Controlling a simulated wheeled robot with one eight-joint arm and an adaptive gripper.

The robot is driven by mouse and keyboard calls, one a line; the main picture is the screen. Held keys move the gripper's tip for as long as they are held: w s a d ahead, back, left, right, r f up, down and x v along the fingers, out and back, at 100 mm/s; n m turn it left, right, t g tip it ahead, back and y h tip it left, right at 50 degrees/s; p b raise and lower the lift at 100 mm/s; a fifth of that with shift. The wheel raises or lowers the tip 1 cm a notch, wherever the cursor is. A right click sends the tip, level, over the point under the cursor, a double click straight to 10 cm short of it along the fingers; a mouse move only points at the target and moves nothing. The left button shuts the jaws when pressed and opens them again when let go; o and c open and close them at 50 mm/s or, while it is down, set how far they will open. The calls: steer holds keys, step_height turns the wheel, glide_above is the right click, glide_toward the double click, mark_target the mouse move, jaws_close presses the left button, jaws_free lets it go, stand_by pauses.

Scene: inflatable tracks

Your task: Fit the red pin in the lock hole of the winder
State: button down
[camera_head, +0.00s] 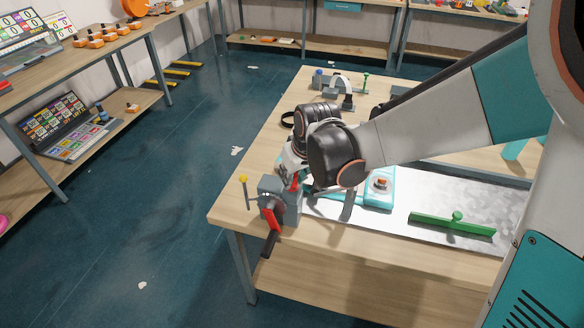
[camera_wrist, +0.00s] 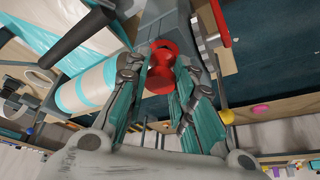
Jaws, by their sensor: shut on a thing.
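The winder (camera_head: 280,198) is a grey block at the near left corner of the workbench, with a red crank (camera_head: 273,214) ending in a black grip. It fills the upper middle of the wrist view (camera_wrist: 160,14). My gripper (camera_wrist: 163,66) is shut on the red pin (camera_wrist: 161,72), which sits between the fingertips close to the winder's grey body. In the head view the red pin (camera_head: 295,181) shows as a small red patch just above the winder, with my wrist behind it. The lock hole is hidden, and I cannot tell whether the pin touches the winder.
A yellow-knobbed rod (camera_head: 244,190) stands at the winder's left. A metal sheet (camera_head: 400,222) on the bench carries a teal device (camera_head: 381,186) and a green bar (camera_head: 452,224). Grey fixtures (camera_head: 338,84) stand at the far end. Open floor lies left of the bench.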

steer(key=shift+f+b, duration=0.4)
steer(key=shift+f, duration=0.15)
steer(key=c, duration=1.3)
jaws_free()
steer(key=shift+r, duration=0.1)
steer(key=shift+r+p, duration=2.55)
steer(key=shift+r, duration=0.9)
